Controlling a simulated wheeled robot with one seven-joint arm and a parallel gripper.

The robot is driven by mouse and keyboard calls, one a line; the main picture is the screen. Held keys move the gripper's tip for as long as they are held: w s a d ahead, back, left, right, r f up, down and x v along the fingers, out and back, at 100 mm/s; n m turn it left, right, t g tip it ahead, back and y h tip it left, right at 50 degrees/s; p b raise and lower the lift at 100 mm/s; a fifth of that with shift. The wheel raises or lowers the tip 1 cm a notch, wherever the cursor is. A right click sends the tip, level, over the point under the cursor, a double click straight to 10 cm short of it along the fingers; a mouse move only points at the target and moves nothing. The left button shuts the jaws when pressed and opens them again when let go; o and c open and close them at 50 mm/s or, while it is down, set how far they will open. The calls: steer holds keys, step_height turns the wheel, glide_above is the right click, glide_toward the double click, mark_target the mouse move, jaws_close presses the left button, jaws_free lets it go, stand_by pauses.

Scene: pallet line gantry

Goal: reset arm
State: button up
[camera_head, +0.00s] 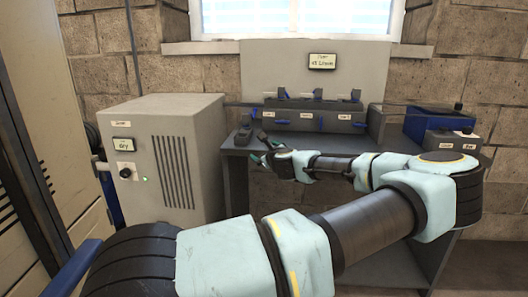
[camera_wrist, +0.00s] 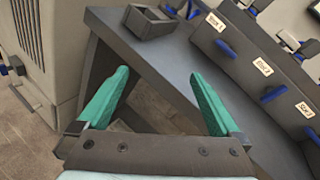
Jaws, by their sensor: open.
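My arm reaches across the head view and bends back to the left, with my gripper (camera_head: 262,150) small in front of the grey bench (camera_head: 236,153). In the wrist view my gripper (camera_wrist: 158,90) shows two green fingers spread wide apart with nothing between them. The fingers point towards the bench edge (camera_wrist: 150,68). The head view does not show clearly how far the fingertips are from the bench.
A dark fixture (camera_head: 308,120) with labelled stations and blue handles sits on the bench. A small dark open box (camera_wrist: 148,22) is near the edge. A blue-and-grey unit (camera_head: 440,125) stands right.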

steer(key=s+a+f+n+g+y+p, duration=0.1)
steer(key=s+a+f+n+g+p, duration=0.1)
steer(key=s+a+f+n+g, duration=0.4)
steer(key=s+a+f+n+g+y+p, duration=0.1)
steer(key=s+a+f+n+g+p, duration=0.15)
steer(key=s+a+n, duration=0.65)
steer(key=s+d+r+n+g+h+p, duration=0.2)
steer(key=s+r+n, duration=0.3)
steer(key=s+r, duration=0.4)
steer(key=s+d+r+n+g+h+p, duration=0.2)
steer(key=s+r+n, duration=0.4)
steer(key=s+r, duration=0.3)
steer(key=shift+s+d+r+n+g+h, duration=0.3)
steer(key=shift+g+h, duration=0.15)
steer(key=shift+h, duration=0.55)
steer(key=shift+w, duration=0.1)
